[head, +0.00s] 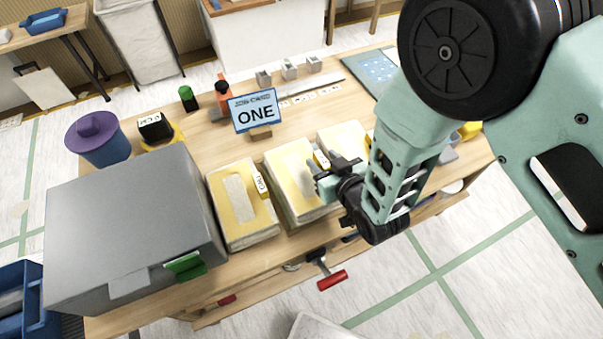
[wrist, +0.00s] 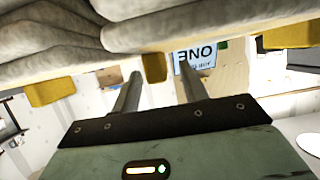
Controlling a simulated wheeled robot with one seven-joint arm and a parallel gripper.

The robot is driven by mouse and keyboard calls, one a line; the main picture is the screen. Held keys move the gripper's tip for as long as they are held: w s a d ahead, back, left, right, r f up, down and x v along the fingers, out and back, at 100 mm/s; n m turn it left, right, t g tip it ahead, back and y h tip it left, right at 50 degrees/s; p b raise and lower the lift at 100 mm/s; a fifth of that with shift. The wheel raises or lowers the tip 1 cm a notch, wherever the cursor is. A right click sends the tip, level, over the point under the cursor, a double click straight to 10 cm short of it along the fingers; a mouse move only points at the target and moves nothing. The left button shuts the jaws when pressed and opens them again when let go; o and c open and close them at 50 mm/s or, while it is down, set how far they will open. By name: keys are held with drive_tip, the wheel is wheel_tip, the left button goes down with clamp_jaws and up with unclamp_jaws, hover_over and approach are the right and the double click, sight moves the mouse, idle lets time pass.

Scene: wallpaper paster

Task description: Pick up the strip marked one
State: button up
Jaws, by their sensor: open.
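Several folded cream-and-yellow strips lie in a row on the wooden table. The left strip (head: 238,222) and the middle strip (head: 290,175) each carry a small tag; the tag lettering is too small to read surely. A third strip (head: 342,140) lies to the right, partly behind my arm. A blue card reading ONE (head: 256,112) stands behind them; it appears upside down in the wrist view (wrist: 195,57). My gripper (head: 322,172) is open at the right side of the middle strip. In the wrist view its fingers (wrist: 158,92) are apart beside pale folded layers (wrist: 190,25); contact is unclear.
A large grey box (head: 130,225) fills the table's left end. A purple-lidded blue pot (head: 100,140), a green-capped bottle (head: 188,98) and an orange bottle (head: 223,95) stand behind. A red-handled tool (head: 330,278) shows below the front edge.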

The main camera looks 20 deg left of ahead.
drive_tip(key=shift+w+a+f, duration=0.3)
drive_tip(key=shift+w+a, duration=0.15)
drive_tip(key=shift+a, duration=0.05)
clamp_jaws()
drive_tip(key=shift+r, duration=0.1)
